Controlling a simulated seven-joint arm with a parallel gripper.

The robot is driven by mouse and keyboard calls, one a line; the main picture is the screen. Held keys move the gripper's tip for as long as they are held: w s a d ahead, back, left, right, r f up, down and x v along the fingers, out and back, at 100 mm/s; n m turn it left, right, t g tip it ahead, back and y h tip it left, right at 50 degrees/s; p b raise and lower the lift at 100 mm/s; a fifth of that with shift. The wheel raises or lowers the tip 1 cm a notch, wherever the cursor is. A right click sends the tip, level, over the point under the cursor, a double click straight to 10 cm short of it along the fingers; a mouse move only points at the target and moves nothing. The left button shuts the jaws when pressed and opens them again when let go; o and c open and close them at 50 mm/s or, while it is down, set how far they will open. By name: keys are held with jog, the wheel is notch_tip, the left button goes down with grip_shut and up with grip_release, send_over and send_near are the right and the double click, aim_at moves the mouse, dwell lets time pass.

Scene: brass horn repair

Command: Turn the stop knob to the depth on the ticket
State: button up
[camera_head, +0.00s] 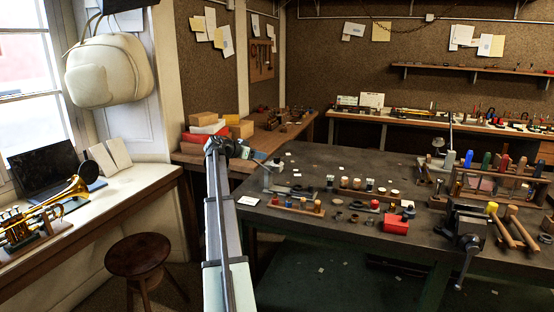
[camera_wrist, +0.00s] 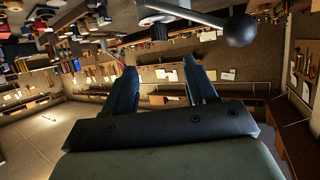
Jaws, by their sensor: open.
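My gripper (camera_wrist: 162,78) shows in the wrist view with its two dark fingers apart and nothing between them. In the head view my gripper (camera_head: 240,150) is above the left end of the dark workbench, mostly hidden by my wrist. A small bench device (camera_head: 269,178) stands at the bench's left edge, just beyond my arm. In the wrist view a metal lever with a dark ball end (camera_wrist: 240,30) runs along the top, close to the fingers but apart from them. I cannot tell which part is the stop knob. A white card (camera_head: 248,200), possibly the ticket, lies at the bench's front left corner; its writing is unreadable.
The dark workbench (camera_head: 330,240) carries small parts, a red box (camera_head: 396,224), a vise (camera_head: 466,222) and mallets (camera_head: 511,228). A stool (camera_head: 139,256) stands left of my arm. A brass trumpet (camera_head: 42,212) lies on the window counter. Stacked boxes (camera_head: 207,126) are behind my gripper.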

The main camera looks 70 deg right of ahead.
aim_at(275, 157)
jog(key=x, duration=1.3)
jog(key=c, duration=1)
jog(key=shift+o, duration=0.2)
